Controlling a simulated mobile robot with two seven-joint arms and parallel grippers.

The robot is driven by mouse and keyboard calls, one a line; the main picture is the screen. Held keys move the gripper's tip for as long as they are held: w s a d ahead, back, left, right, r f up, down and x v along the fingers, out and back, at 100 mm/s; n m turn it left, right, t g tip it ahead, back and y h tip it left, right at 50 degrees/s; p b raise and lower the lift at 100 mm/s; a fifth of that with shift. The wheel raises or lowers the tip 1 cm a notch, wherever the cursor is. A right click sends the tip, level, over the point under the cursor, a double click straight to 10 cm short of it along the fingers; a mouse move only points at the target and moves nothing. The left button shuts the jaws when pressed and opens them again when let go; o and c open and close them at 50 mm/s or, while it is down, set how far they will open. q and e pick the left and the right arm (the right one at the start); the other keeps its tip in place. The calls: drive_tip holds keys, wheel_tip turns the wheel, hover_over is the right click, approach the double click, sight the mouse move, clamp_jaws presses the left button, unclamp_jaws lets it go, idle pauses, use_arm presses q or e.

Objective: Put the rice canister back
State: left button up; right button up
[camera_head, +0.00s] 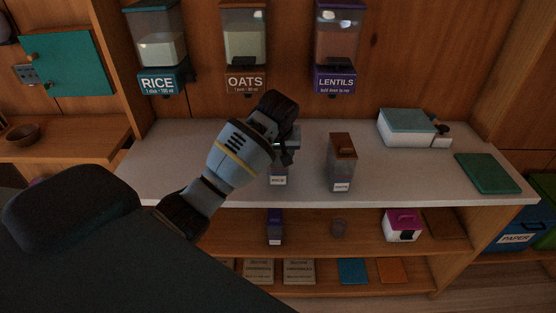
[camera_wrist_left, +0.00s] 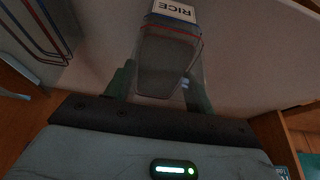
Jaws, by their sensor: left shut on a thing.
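The rice canister (camera_head: 278,180) is at the front of the pale counter (camera_head: 225,187), left of a brown-lidded canister (camera_head: 341,167). Mostly its white label shows in the head view; my gripper hides the upper part. In the left wrist view the rice canister (camera_wrist_left: 167,65) is a clear, greyish box with a "RICE" label, between my two fingers. My left gripper (camera_head: 287,147) is shut on it, also seen in the wrist view (camera_wrist_left: 160,88). I cannot tell whether its base touches the counter. My right gripper is not in view.
Rice (camera_head: 158,50), oats (camera_head: 244,45) and lentils (camera_head: 337,45) dispensers hang on the wall. A blue-lidded box (camera_head: 406,128) and green mat (camera_head: 488,173) occupy the counter's right. A purple canister (camera_head: 275,226) and pink-topped box (camera_head: 402,225) stand on the shelf below. The counter's left is clear.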

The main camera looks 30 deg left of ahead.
use_arm(q)
drive_tip(key=shift+f, duration=1.35)
drive_tip(key=shift+f, duration=0.1)
drive_tip(key=o, duration=1.5)
drive_tip(key=shift+f, duration=0.15)
drive_tip(key=shift+v, duration=6.15)
drive_tip(key=shift+w, duration=0.1)
